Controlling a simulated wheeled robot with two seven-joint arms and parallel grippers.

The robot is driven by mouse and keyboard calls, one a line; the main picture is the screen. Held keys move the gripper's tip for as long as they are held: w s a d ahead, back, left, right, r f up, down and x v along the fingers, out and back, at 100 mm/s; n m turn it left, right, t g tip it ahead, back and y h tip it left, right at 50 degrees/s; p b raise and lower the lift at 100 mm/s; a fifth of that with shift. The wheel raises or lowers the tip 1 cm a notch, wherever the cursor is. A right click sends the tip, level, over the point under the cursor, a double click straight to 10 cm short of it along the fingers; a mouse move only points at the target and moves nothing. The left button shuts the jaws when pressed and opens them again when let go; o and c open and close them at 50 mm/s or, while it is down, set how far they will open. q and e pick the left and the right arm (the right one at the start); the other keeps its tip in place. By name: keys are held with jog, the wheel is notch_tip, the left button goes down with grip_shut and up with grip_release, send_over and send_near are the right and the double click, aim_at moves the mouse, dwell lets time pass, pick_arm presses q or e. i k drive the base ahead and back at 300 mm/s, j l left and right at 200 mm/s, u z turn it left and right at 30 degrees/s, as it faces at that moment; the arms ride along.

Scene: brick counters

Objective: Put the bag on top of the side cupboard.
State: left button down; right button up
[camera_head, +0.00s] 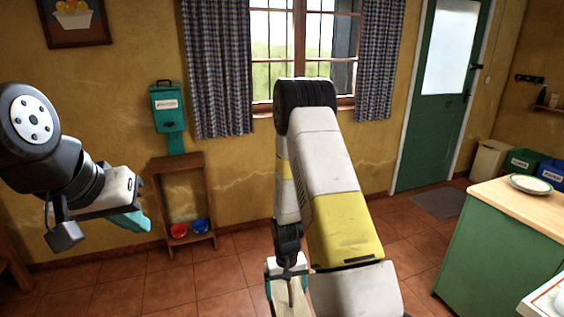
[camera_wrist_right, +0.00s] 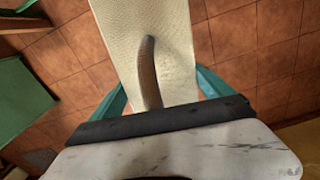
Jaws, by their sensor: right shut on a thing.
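A cream bag (camera_wrist_right: 172,50) with a brown curved handle (camera_wrist_right: 149,72) hangs below my right gripper, seen from above in the right wrist view. The teal fingers of my right gripper (camera_wrist_right: 160,90) are on either side of it, shut on the bag. In the head view my right gripper (camera_head: 289,280) is low at the bottom centre, and part of the cream bag (camera_head: 290,302) shows there. My left gripper (camera_head: 135,215) is raised at the left, seen side-on; its finger gap is hidden. A green cupboard with a wooden top (camera_head: 497,262) stands at the right; I cannot tell if it is the side cupboard.
A plate (camera_head: 530,184) lies on the green cupboard's wooden top. Tiled floor (camera_head: 225,270) is open between. A green door (camera_head: 425,120) is at the back.

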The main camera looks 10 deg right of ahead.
aim_at(528, 209)
jog(key=i+l+z, duration=0.1)
jog(key=i+z, duration=0.4)
jog(key=i+j+z, duration=0.1)
jog(key=i+z, duration=0.35)
jog(key=i, duration=0.15)
jog(key=i+j+z, duration=0.25)
jog(key=i+z, duration=0.25)
jog(key=i+l+z, duration=0.1)
jog(key=i+z, duration=0.6)
jog(key=z, duration=0.15)
jog(key=i+j+z, duration=0.15)
jog(key=i+z, duration=0.3)
jog(key=k, duration=0.1)
